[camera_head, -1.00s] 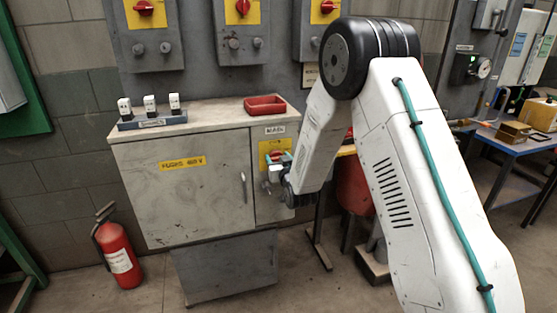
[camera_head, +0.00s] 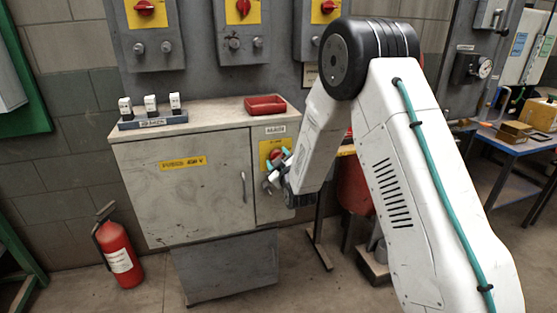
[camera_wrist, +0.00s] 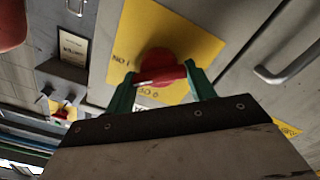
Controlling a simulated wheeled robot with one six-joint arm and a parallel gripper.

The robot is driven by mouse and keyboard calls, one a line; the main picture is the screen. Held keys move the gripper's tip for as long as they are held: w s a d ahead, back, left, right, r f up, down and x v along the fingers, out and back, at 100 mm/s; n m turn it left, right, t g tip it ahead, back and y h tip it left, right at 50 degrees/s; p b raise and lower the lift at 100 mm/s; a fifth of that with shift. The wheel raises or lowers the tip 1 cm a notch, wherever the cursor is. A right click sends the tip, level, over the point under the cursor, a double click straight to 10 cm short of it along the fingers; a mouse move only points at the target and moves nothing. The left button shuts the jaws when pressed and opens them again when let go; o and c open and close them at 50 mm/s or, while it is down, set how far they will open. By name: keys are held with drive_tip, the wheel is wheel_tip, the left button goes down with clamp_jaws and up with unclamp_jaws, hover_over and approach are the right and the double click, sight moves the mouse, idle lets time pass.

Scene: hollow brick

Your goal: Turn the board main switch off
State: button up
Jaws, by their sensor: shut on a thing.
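The board main switch is a red rotary knob (camera_wrist: 161,70) on a yellow plate (camera_wrist: 200,45) with ON and OFF marks. The wrist view shows it close up, with a white line along its grip bar. My gripper (camera_wrist: 160,82) is shut on the knob, one green finger on each side of the bar. In the head view the knob (camera_head: 277,154) sits on the right panel of the grey cabinet (camera_head: 200,205), with my gripper (camera_head: 277,169) at it. The fingers partly hide the knob and the plate's lower part.
The cabinet door handle (camera_head: 243,187) is left of my gripper. A fire extinguisher (camera_head: 118,252) stands on the floor at left. A gauge box (camera_head: 470,68) is at right.

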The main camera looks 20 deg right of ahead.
drive_tip(key=shift+a+f+n, duration=0.1)
drive_tip(key=shift+n, duration=2.4)
drive_tip(key=shift+f+n, duration=0.1)
drive_tip(key=shift+n, duration=2.4)
drive_tip(key=o, duration=0.7)
drive_tip(key=shift+s, duration=0.1)
drive_tip(key=s, duration=0.7)
drive_tip(key=shift+s, duration=0.35)
